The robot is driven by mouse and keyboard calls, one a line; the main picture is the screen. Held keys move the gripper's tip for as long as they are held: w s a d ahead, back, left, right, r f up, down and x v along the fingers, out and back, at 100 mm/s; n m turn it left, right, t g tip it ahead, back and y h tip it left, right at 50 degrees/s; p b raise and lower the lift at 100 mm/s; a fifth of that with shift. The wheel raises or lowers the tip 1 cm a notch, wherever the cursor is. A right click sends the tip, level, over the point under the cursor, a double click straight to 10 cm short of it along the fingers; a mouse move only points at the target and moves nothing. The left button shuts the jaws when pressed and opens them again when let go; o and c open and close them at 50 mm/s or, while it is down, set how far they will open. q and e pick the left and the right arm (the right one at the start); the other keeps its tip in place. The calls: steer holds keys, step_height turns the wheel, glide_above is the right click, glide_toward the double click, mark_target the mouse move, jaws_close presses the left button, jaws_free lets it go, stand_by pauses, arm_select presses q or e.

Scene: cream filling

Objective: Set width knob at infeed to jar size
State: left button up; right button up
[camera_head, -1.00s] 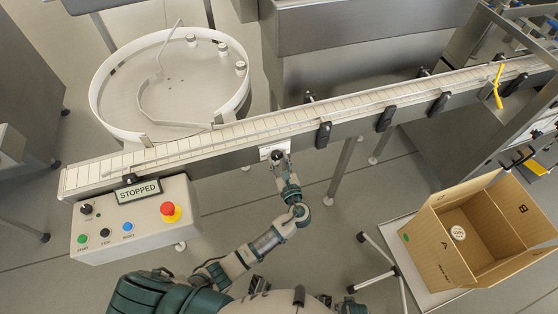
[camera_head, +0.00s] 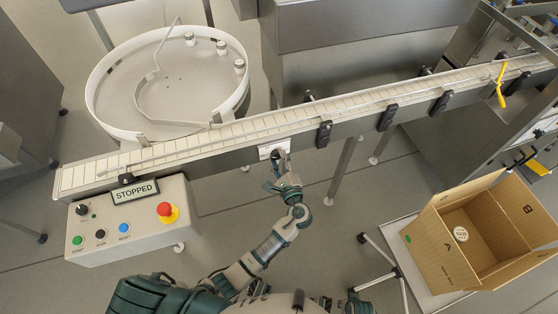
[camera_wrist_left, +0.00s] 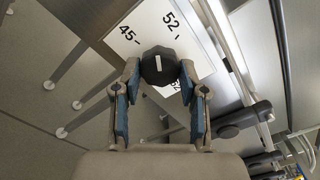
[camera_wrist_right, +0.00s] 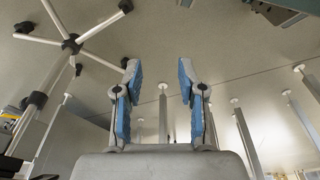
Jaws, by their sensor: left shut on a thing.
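The width knob (camera_wrist_left: 158,66) is black and round with a white pointer line, and sits on a white scale plate (camera_wrist_left: 183,35). The plate shows 45 and 52, with another number partly hidden behind the left gripper's right finger. The pointer line runs nearly upright in the left wrist view. The plate (camera_head: 266,152) is on the conveyor's front side in the head view. My left gripper (camera_head: 276,157) is at the plate, and its fingers (camera_wrist_left: 158,76) are shut on the knob from both sides. My right gripper (camera_wrist_right: 160,78) is open and empty, above the floor.
The conveyor (camera_head: 350,107) runs across, beside a round turntable (camera_head: 92,100) carrying several jars. A control box (camera_head: 146,235) with a STOPPED display (camera_head: 135,191) stands at its left end. An open carton (camera_head: 448,262) is at right. Stand legs cross the right wrist view.

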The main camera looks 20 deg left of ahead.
arm_select(q)
steer(key=n+b, duration=0.1)
steer(key=n, duration=0.1)
steer(key=n+b, duration=0.1)
steer(key=n, duration=0.1)
steer(key=n+b, duration=0.1)
steer(key=n, duration=0.2)
steer(key=shift+d+f+b, duration=0.1)
steer(key=shift+f+b, duration=0.2)
steer(key=shift+b, duration=0.1)
steer(key=shift+n+b, duration=0.3)
steer(key=shift+n, duration=0.3)
arm_select(e)
step_height(320, 180, up, 13)
steer(key=shift+s+d, duration=0.15)
steer(key=shift+s, duration=0.1)
arm_select(q)
steer(key=o, duration=1.2)
steer(key=shift+c, duration=0.2)
steer(key=shift+r, duration=0.2)
arm_select(e)
steer(key=shift+f, duration=0.1)
arm_select(q)
steer(key=v, duration=1.2)
